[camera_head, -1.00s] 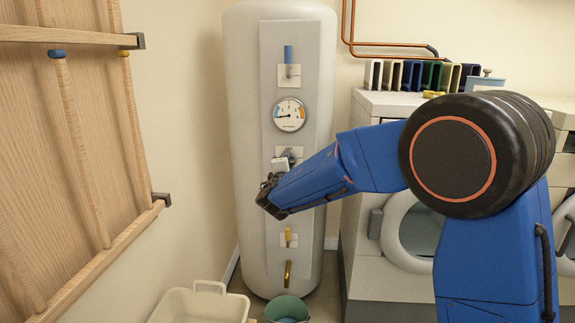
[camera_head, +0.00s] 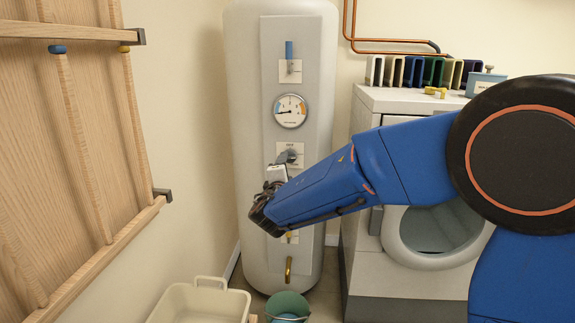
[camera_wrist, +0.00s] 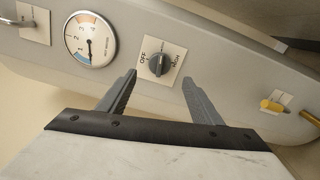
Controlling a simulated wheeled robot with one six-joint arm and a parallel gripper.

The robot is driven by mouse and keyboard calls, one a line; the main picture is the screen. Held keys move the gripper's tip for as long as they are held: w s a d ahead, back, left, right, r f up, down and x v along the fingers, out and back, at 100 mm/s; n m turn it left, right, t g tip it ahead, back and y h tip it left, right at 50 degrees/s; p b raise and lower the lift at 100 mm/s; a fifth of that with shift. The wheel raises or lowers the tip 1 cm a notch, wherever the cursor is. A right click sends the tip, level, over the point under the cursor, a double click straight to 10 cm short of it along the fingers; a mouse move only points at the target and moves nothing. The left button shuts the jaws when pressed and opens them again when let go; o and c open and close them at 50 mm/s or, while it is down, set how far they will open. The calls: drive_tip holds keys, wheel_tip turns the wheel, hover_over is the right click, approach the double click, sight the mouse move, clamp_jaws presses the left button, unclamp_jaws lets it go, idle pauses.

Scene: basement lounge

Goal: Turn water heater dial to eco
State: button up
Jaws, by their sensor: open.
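The water heater (camera_head: 247,120) is a tall pale tank with a grey front panel. Its dial (camera_wrist: 159,64) is a dark grey knob on a white square plate marked with words, among them OFF; the rest is hard to read. The dial also shows in the head view (camera_head: 287,157), partly behind the gripper. My gripper (camera_wrist: 160,82) is open and empty. Its two fingers point at the dial plate, one to each side, and the dial stands apart from them, beyond the tips. In the head view my gripper (camera_head: 272,178) is just below and in front of the dial.
A round gauge (camera_head: 290,110) and a blue-handled valve (camera_head: 289,51) are above the dial. A yellow valve lever (camera_wrist: 271,106) and a brass spout (camera_head: 288,269) are below. A white washer (camera_head: 395,101) stands right; a bucket (camera_head: 287,305) and basin (camera_head: 199,303) are on the floor.

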drive_tip(key=s, duration=0.8)
drive_tip(key=shift+s+a, duration=0.15)
drive_tip(key=shift+s, duration=0.25)
drive_tip(key=s+d+f+m+g+h, duration=0.1)
drive_tip(key=s+d+m+g+h, duration=0.2)
drive_tip(key=d, duration=1)
drive_tip(key=s+d+m+g+h, duration=0.25)
drive_tip(key=d+m+h, duration=0.2)
drive_tip(key=d, duration=0.75)
drive_tip(key=s+d+f+m+g, duration=0.45)
drive_tip(key=s+d, duration=0.55)
drive_tip(key=d, duration=0.3)
drive_tip(key=s+f+m+g+y, duration=0.1)
drive_tip(key=s+f+m+y, duration=0.2)
drive_tip(key=s, duration=0.7)
drive_tip(key=s+a+f+m+g+y, duration=0.1)
drive_tip(key=s+f+m+g+y, duration=0.1)
drive_tip(key=s, duration=0.8)
drive_tip(key=f+m+y, duration=0.1)
drive_tip(key=m+y, duration=0.1)
drive_tip(key=y, duration=0.1)
drive_tip(key=shift+a+m, duration=0.15)
drive_tip(key=shift+m, duration=0.15)
drive_tip(key=shift+f, duration=0.1)
